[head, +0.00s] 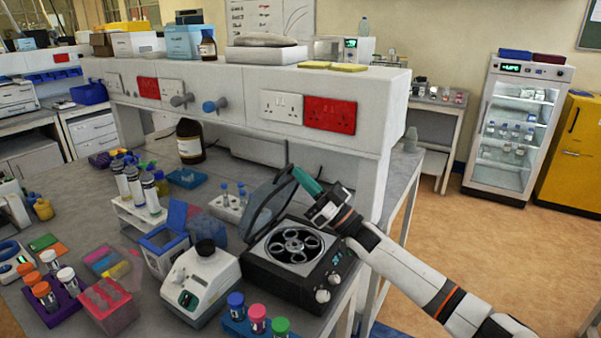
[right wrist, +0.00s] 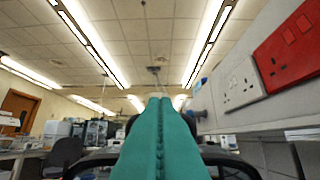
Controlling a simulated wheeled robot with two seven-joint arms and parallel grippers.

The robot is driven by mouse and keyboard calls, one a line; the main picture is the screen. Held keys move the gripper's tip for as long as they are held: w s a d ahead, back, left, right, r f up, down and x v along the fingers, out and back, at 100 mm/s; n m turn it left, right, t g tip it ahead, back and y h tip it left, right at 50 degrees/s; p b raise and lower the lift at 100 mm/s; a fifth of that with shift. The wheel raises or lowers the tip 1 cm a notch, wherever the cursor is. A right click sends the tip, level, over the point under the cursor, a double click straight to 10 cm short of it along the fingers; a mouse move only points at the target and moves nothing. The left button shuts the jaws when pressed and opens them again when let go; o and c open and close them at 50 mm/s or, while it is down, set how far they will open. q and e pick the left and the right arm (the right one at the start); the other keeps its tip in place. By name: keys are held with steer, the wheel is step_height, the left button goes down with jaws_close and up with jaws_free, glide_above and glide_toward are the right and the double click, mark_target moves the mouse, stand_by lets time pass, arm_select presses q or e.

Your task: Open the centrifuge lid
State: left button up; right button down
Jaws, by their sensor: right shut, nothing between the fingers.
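The centrifuge (head: 330,276) is a black box on the bench, with a round rotor (head: 294,245) showing in its open bowl. Its dark see-through lid (head: 266,208) stands raised and tilted back at the bowl's left rear side. My right gripper (head: 299,175) has teal fingers, shut and empty, at the upper right edge of the lid. I cannot tell whether they touch it. In the right wrist view the closed fingers (right wrist: 160,125) fill the middle, with a dark curved rim (right wrist: 92,160) behind them, probably the lid. My left gripper is not in view.
A white bench device (head: 200,285) stands just left of the centrifuge, and a blue rack with capped tubes (head: 257,322) is in front. A white shelf with sockets (head: 260,105) runs behind. Racks and bottles crowd the left bench. Floor (head: 500,260) is clear at right.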

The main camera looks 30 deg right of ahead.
steer(key=shift+w+a+f, duration=0.1)
steer(key=shift+w+a, duration=0.15)
steer(key=shift+w, duration=0.1)
steer(key=w+a+r+g+p, duration=0.1)
steer(key=w+p, duration=0.1)
steer(key=w+a+r+g+h+p, duration=0.1)
steer(key=w+p, duration=0.1)
steer(key=p, duration=0.1)
steer(key=w+a+r+g+p, duration=0.1)
steer(key=w+p, duration=0.1)
steer(key=p, duration=0.1)
steer(key=shift+a+r+h, duration=0.3)
steer(key=shift+r+h, duration=0.1)
steer(key=shift+w+a+f+b, duration=0.2)
steer(key=shift+w+a+b, duration=0.05)
steer(key=shift+w, duration=0.2)
steer(key=shift+w+a+f+b, duration=0.15)
steer(key=shift+w+a+b, duration=0.1)
steer(key=shift+w, duration=0.2)
steer(key=shift+w+a, duration=0.1)
steer(key=shift+w, duration=0.2)
steer(key=shift+s+r, duration=0.1)
steer(key=shift+s, duration=0.05)
